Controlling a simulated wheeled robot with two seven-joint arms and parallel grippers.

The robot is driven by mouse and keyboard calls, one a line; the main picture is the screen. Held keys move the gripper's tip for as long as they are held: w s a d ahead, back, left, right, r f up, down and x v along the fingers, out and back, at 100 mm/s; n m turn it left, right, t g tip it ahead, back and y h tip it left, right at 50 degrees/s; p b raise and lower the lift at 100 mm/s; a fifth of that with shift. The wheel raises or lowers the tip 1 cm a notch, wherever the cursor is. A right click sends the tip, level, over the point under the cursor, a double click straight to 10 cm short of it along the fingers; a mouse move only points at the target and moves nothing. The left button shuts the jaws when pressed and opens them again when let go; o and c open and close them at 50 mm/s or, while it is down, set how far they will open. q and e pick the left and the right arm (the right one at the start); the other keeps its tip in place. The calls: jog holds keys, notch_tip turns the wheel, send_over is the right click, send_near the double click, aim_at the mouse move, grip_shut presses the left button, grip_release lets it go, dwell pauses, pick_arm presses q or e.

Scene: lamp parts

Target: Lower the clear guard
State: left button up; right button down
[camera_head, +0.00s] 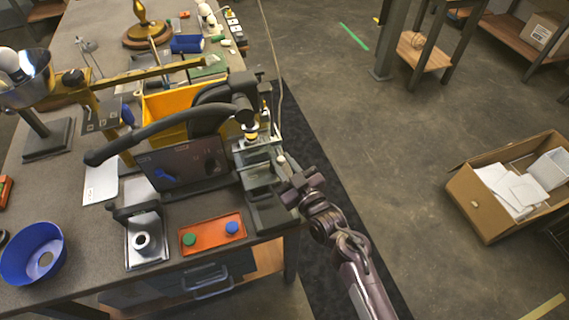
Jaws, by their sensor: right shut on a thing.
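The clear guard (262,165) is a see-through panel on the small press station at the table's right front edge. It is hard to make out against the grey metal parts behind it. My right gripper (287,182) reaches in from the lower right and is shut at the guard's right side. The small part between its fingers is mostly hidden, and seems to be the guard's edge or handle. A pale knob (281,158) shows just above the gripper. My left gripper is not in view.
Beside the station are a dark control panel (188,165), an orange tray (212,234) with green and blue buttons, and a yellow bin (172,104). A blue bowl (33,253) stands at left. A cardboard box (482,214) is on the floor at right. Open floor lies right of the table.

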jog(key=shift+s+f, duration=0.1)
jog(key=shift+f, duration=0.2)
jog(key=c, duration=1.2)
grip_release()
jog(key=shift+r, duration=0.1)
jog(key=b+v, duration=0.1)
jog(key=v, duration=0.6)
jog(key=shift+s+d+b, duration=0.25)
jog(key=shift+s+b, duration=0.05)
jog(key=shift+b, duration=0.05)
